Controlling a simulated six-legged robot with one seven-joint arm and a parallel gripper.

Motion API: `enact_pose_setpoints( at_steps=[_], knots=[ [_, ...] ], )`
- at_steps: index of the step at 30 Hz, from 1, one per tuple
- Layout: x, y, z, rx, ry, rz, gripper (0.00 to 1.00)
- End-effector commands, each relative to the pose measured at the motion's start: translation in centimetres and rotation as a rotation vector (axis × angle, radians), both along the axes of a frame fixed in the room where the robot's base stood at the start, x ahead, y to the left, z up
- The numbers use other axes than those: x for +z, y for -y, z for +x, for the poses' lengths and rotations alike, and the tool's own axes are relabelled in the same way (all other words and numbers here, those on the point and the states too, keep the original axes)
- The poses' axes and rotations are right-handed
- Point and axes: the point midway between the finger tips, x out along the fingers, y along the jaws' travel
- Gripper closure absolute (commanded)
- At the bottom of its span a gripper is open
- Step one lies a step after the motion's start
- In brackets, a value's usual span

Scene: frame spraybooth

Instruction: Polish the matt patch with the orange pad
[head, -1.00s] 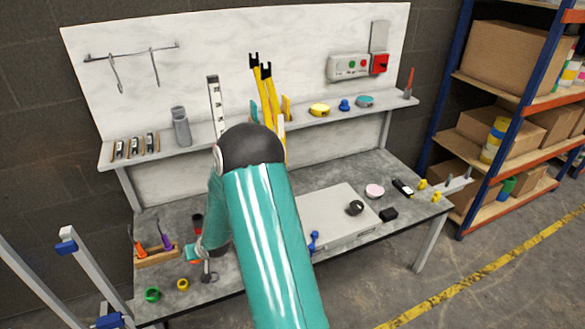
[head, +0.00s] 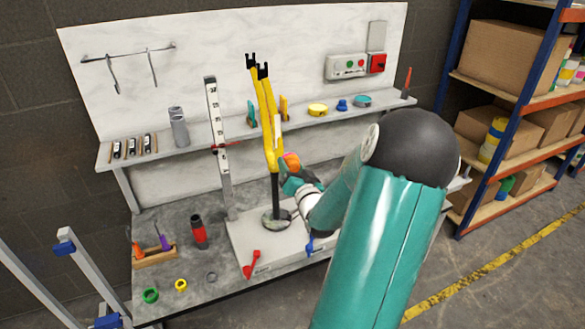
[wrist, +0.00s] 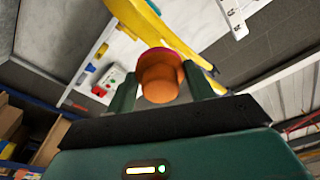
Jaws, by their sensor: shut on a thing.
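My gripper (head: 291,178) is shut on the orange pad (head: 292,160), a rounded orange piece with a redder end. In the wrist view, the pad (wrist: 158,80) sits between the two fingers of my gripper (wrist: 160,85). The yellow frame (head: 269,125) stands upright on a dark post with a round base. The pad is just right of the frame's lower part. In the wrist view, the frame (wrist: 168,30) passes close beyond the pad's red end; I cannot tell whether they touch. I cannot make out the matt patch.
A light plate (head: 250,235) lies under the stand, with a red-handled tool (head: 251,264) on it. An upright ruler (head: 217,140) stands left of the frame. A red and black bottle (head: 199,232) and a wooden tool block (head: 154,254) stand further left. A shelf (head: 150,165) runs behind.

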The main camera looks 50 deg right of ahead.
Motion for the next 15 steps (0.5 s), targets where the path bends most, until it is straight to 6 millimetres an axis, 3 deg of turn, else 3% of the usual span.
enact_pose_setpoints(
  at_steps=[5,15],
  knots=[
    [0.2,0.4,0.5,-0.001,0.005,-0.001,0.65],
    [0.1,2.2,3.5,-0.002,0.004,0.000,0.65]
  ],
)
